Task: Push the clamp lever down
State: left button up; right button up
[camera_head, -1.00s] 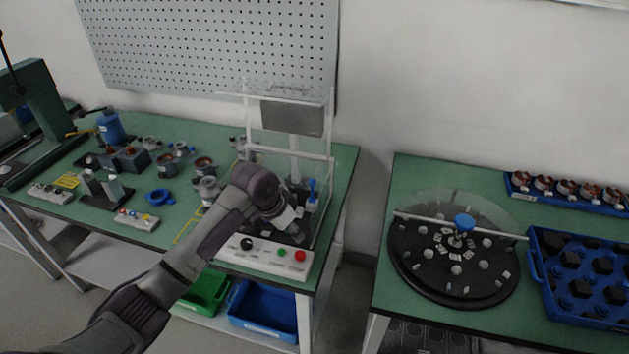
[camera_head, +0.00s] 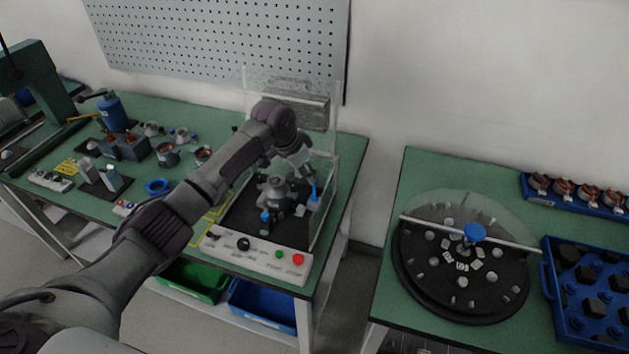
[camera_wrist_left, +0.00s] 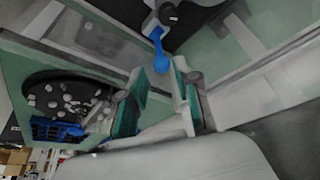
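The blue clamp lever (camera_head: 313,190) stands upright at the right side of the test station, inside the clear enclosure. In the left wrist view the lever (camera_wrist_left: 157,45) has a round blue knob at its end, close to my fingertips. My left gripper (camera_head: 304,165) is just above the lever, pointing down. In the left wrist view my gripper (camera_wrist_left: 160,78) has its two teal-padded fingers apart, with the knob in line with the gap; whether the knob is between the pads is unclear. A grey stator housing (camera_head: 275,190) stands on the station's black base. My right gripper is out of view.
Clear enclosure walls (camera_head: 331,160) stand close to the gripper. A white control panel (camera_head: 256,250) with knobs and buttons lies in front. A round black turntable (camera_head: 415,270) and a blue tray (camera_head: 552,290) are on the right bench.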

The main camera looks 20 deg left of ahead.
aim_at(314, 189)
pick_arm(q)
jog(key=x, duration=0.5)
jog(key=shift+w+d+f, duration=0.1)
jog(key=shift+d+f, duration=0.05)
jog(key=shift+f, duration=0.15)
jog(key=shift+w+f, duration=0.2)
jog(key=shift+f, duration=0.2)
grip_shut()
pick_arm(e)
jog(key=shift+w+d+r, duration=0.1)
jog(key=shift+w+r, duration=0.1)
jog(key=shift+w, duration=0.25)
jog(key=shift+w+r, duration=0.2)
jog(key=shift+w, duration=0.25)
